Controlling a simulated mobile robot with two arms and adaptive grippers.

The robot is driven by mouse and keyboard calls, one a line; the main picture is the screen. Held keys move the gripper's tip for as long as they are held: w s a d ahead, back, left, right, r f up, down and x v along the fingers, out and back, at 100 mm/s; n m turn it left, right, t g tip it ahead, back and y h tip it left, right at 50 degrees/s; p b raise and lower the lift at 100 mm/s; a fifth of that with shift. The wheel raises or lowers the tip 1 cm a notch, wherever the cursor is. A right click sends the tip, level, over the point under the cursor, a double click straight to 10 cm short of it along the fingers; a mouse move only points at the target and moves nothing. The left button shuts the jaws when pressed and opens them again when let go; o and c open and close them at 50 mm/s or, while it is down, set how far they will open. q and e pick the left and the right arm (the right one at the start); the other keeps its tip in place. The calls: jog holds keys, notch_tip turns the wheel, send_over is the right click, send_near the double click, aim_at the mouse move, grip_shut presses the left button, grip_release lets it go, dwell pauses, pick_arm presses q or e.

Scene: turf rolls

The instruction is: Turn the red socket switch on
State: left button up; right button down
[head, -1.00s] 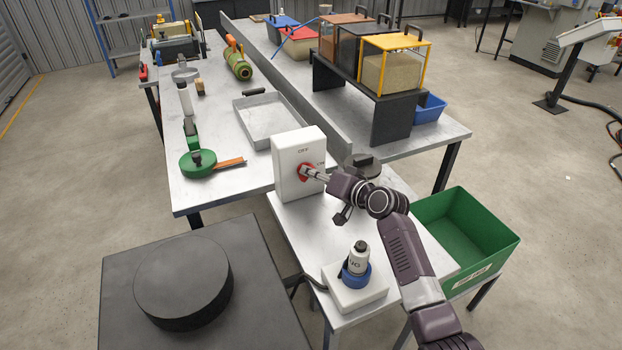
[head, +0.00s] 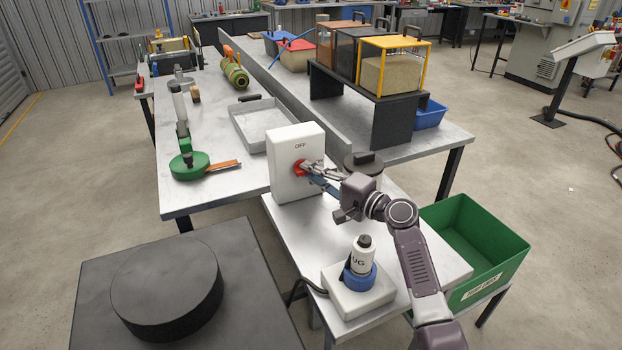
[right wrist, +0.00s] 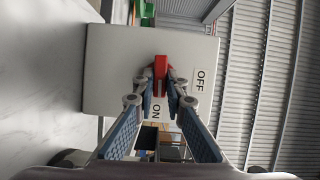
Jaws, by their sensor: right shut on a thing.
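The red switch (head: 299,167) sits on the front of a white upright box (head: 292,185) on the near small table. "OFF" is printed above it in the head view. In the right wrist view the red handle (right wrist: 160,72) lies upright in the picture, in line with the side where "ON" is printed; "OFF" is to its right. My right gripper (head: 309,169) reaches the switch from the right. Its fingertips (right wrist: 161,88) are closed on both sides of the red handle and partly hide it. My left gripper is out of view.
A dark round knobbed object (head: 363,163) is behind the wrist. A green bin (head: 478,243) is at the right. A metal tray (head: 262,121) lies behind the box.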

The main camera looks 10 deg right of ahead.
jog(key=shift+m, duration=0.4)
jog(key=c, duration=2)
grip_release()
jog(key=shift+o, duration=0.2)
jog(key=v, duration=1.2)
jog(key=shift+f, duration=0.15)
jog(key=shift+s+f, duration=0.1)
jog(key=shift+s, duration=0.05)
